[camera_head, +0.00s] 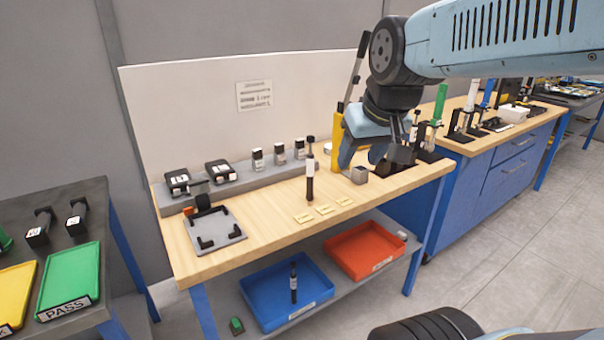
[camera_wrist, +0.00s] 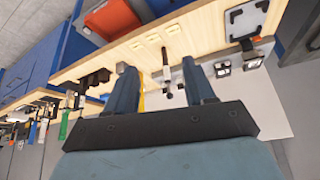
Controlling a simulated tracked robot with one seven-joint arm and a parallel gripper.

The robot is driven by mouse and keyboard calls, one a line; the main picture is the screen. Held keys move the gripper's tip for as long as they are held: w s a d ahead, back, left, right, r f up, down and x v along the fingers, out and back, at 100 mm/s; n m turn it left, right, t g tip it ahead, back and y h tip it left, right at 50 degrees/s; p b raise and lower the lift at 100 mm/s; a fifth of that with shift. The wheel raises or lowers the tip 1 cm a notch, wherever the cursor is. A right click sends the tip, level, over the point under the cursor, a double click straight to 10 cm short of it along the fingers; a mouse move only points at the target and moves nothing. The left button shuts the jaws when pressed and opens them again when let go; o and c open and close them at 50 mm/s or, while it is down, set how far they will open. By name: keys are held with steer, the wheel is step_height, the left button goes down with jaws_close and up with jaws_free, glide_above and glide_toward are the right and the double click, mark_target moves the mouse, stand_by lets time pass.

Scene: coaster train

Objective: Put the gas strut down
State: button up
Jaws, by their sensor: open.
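A gas strut (camera_head: 310,172) with a dark body, a white label and a dark top stands upright on the wooden bench, clear of any hand. It also shows in the wrist view (camera_wrist: 167,72), seen beyond and between the two fingers. My gripper (camera_head: 347,155) is to the right of the strut in the head view. In the wrist view its fingers (camera_wrist: 157,68) are spread apart with nothing clasped between them. Another dark strut-like piece (camera_head: 293,284) stands in the blue bin (camera_head: 262,312) below.
A grey fixture plate (camera_head: 214,230) lies on the bench's left, with black boxes (camera_head: 220,171) on a raised ledge behind. Small labels (camera_head: 323,209) lie in front of the strut. A grey block (camera_head: 359,175) and yellow piece (camera_head: 337,132) are near my gripper. A red bin (camera_head: 366,249) is below.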

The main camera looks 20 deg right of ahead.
steer(key=w+r, duration=0.1)
steer(key=w, duration=1.1)
steer(key=n, duration=0.1)
glide_toward(310, 143)
steer(key=shift+y, duration=0.3)
steer(key=x, duration=0.8)
steer(key=shift+d, duration=0.25)
steer(key=shift+w+d+x, duration=0.1)
steer(key=shift+d+x, duration=0.05)
steer(key=shift+x, duration=1.2)
steer(key=shift+w+d+x, duration=0.1)
steer(key=shift+w+x, duration=0.05)
steer(key=shift+x, duration=1.25)
steer(key=shift+r, duration=0.2)
jaws_close()
